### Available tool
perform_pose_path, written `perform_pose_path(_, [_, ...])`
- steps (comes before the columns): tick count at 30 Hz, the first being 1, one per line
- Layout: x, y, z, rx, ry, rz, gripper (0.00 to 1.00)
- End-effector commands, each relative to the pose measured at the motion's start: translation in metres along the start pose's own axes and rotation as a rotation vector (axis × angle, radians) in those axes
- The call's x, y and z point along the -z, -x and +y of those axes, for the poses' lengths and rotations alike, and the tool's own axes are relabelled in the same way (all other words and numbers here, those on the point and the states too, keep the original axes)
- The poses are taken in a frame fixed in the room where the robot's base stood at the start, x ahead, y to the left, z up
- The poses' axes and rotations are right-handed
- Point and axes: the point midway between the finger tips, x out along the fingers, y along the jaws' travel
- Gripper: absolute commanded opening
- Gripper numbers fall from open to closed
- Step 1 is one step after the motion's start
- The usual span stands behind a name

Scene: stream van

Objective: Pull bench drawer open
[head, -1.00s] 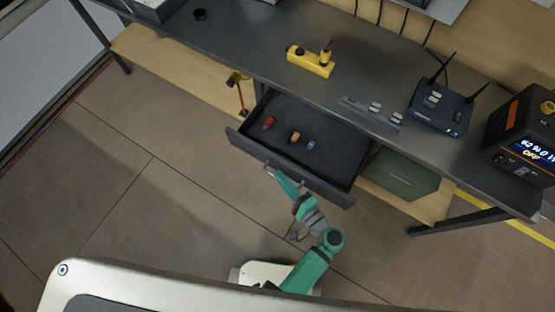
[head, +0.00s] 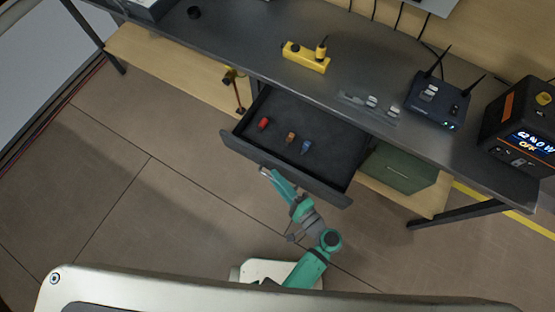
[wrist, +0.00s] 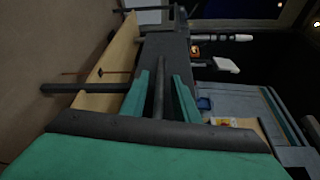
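The dark bench drawer (head: 298,175) stands well out from under the bench top, its inside visible in the head view. A red, an orange and a blue small item lie in it. My gripper (head: 268,174) is at the drawer's front face, near the handle. In the wrist view its two green fingers (wrist: 161,95) stand apart, on either side of a thin dark bar (wrist: 159,88) that looks like the handle. I see a gap beside the bar. Contact at the fingertips is not clear.
On the bench top are a yellow power strip (head: 305,57), a router (head: 436,104) and a black power unit (head: 522,128). A green box (head: 400,170) stands on the low shelf right of the drawer. The floor in front is clear.

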Motion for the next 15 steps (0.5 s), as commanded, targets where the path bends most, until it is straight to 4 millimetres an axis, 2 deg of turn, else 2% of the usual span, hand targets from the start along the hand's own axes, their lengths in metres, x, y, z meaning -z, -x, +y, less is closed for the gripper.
perform_pose_path(5, [0.0,0.009,0.0,0.0,0.0,0.001,0.28])
perform_pose_path(15, [0.0,0.07,0.001,-0.001,-0.001,0.002,0.28])
